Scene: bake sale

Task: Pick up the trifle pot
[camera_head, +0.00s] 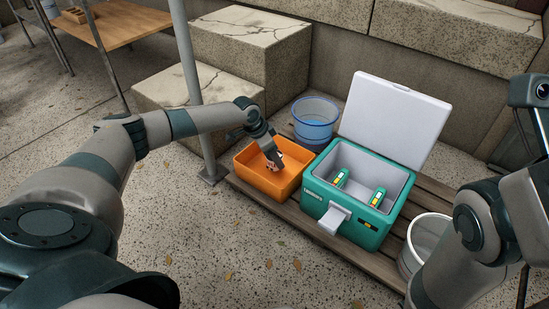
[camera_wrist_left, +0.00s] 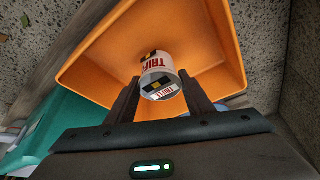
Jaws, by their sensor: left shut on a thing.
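The trifle pot (camera_wrist_left: 158,68) is a small white tub with red lettering, seen in the left wrist view inside the orange crate (camera_wrist_left: 222,48). My left gripper (camera_wrist_left: 160,98) is shut on the pot, with one finger on each side of it. In the head view the left gripper (camera_head: 273,158) reaches down into the orange crate (camera_head: 262,188), and the pot (camera_head: 276,160) is partly hidden by the fingers. I cannot tell whether the pot touches the crate floor. My right arm shows at the right edge of the head view, but its gripper is not seen.
A green cooler (camera_head: 314,201) with its white lid raised stands right of the crate, holding two green items. A blue bucket (camera_head: 315,128) stands behind. A white bucket (camera_head: 418,256) stands at the right. A metal post (camera_head: 190,75) rises close to my left arm.

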